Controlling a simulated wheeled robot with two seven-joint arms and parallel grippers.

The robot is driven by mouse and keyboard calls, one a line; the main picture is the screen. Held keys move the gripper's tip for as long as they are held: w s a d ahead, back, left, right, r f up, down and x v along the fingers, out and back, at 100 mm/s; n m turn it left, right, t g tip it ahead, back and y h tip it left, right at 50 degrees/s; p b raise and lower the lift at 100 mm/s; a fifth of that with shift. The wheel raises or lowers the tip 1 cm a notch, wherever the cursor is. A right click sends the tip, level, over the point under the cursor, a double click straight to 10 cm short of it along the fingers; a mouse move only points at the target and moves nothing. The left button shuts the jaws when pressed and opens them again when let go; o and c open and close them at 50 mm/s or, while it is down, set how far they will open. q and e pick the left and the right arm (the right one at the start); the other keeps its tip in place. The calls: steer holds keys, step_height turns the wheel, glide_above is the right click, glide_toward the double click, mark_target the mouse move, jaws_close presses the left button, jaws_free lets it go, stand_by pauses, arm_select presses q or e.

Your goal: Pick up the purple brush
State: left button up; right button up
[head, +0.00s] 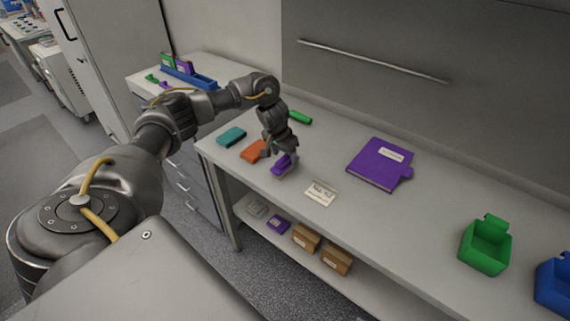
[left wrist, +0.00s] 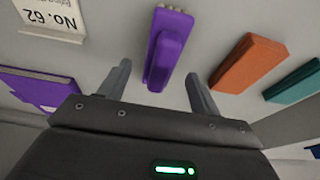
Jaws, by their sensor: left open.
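The purple brush (head: 284,163) lies on the light grey bench in the head view, just below my left gripper (head: 280,155). In the left wrist view the purple brush (left wrist: 167,48) lies ahead of and between the two open fingers of my left gripper (left wrist: 158,85). The fingers look apart from the brush, with one on each side of its near end. The gripper holds nothing. My right gripper is not in view.
Orange (head: 252,151) and teal (head: 231,136) blocks lie left of the brush. A "No. 62" card (head: 320,193), purple binder (head: 380,163), green bin (head: 485,245) and blue bin (head: 554,285) are to the right. A green object (head: 300,117) lies behind. Boxes (head: 306,237) sit on the lower shelf.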

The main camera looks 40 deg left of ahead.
mark_target(285, 157)
arm_select(q)
steer(key=x, duration=0.4)
steer(key=shift+f+p, duration=0.1)
steer(key=shift+p, duration=0.25)
steer(key=c, duration=1.1)
